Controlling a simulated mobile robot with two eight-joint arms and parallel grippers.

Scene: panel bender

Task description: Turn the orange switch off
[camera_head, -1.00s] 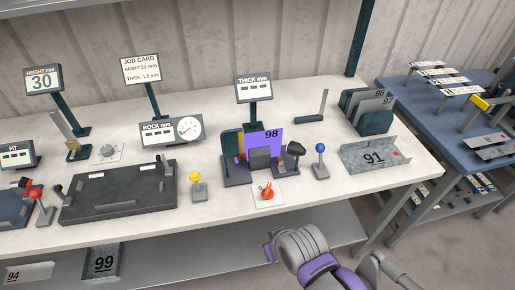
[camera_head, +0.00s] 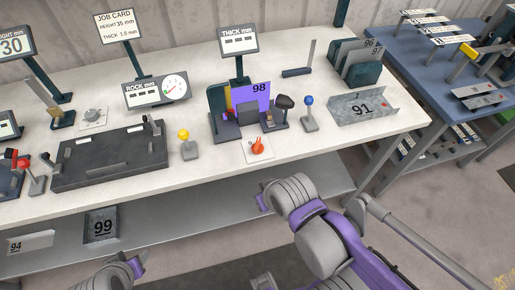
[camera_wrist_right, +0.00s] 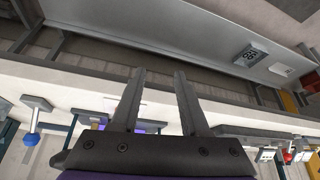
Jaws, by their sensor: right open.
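The orange switch (camera_head: 258,146) is a small rotary knob on a white plate at the front edge of the white bench, below the purple panel marked 98. In the head view my right gripper (camera_head: 264,200) is in front of the bench edge, below the switch and apart from it; its fingers are hard to make out there. In the right wrist view my right gripper (camera_wrist_right: 160,72) is open with nothing between its fingers, and the orange knob cannot be made out. Part of my left gripper (camera_head: 138,264) shows at the bottom left; its jaws cannot be made out.
A yellow-knobbed lever (camera_head: 185,146) stands left of the switch and a blue-knobbed lever (camera_head: 309,114) right of it. The fixture with the purple panel (camera_head: 250,97) is just behind. A lower shelf (camera_head: 180,205) runs under the bench, with a tray marked 99 (camera_head: 101,225).

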